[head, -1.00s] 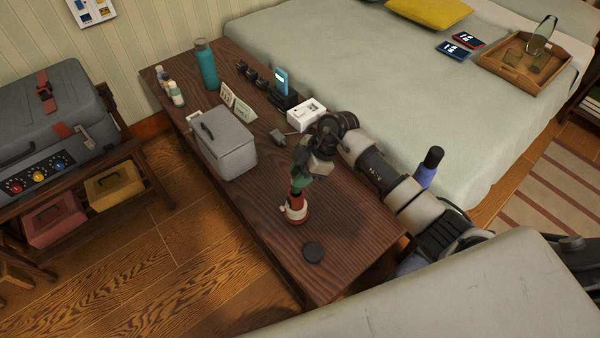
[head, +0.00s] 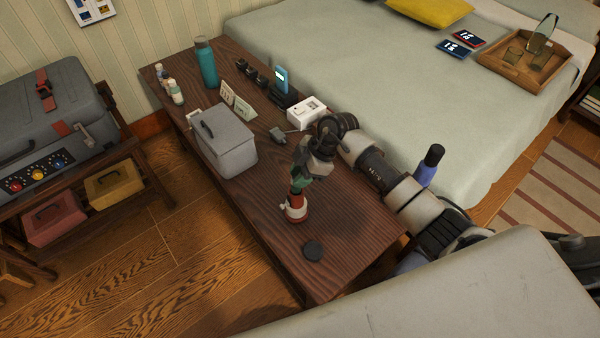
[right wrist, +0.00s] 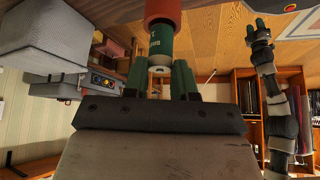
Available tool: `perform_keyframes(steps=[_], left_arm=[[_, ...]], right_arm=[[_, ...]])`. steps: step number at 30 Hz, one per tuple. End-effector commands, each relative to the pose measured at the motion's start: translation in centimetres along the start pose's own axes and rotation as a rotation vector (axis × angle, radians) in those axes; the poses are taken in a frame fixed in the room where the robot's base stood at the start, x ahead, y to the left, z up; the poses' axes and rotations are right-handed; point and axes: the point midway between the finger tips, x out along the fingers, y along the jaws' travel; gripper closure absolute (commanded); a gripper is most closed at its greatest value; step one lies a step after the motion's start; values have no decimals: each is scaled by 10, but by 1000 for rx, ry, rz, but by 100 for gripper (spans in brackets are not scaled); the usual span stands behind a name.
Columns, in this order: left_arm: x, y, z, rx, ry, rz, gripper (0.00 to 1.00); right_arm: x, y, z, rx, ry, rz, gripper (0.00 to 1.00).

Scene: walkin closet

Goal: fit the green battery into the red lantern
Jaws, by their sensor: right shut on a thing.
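The red lantern (head: 296,210) stands upright near the front of the dark wooden table, with a pale part on its side. My right gripper (head: 300,184) points down right above it. It is shut on the green battery (right wrist: 160,42), whose pale end sits between the fingers in the right wrist view. The battery's other end meets the lantern's red rim (right wrist: 162,10); how deep it sits inside is hidden. In the head view the fingers mostly cover the battery. My left gripper (right wrist: 257,29) shows small in the right wrist view, away from the lantern; its opening is unclear.
A grey lidded box (head: 226,145) stands behind left. A white box (head: 306,112), small signs and a teal bottle (head: 206,65) are farther back. The bed (head: 350,80) borders the table.

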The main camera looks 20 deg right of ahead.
Motion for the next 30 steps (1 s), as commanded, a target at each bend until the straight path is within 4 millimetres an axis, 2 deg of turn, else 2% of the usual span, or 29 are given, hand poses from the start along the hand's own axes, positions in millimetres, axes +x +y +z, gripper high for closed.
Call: perform_keyframes(steps=[30], left_arm=[[3,0,0,0,0,0,57]], right_arm=[[7,0,5,0,0,0,98]])
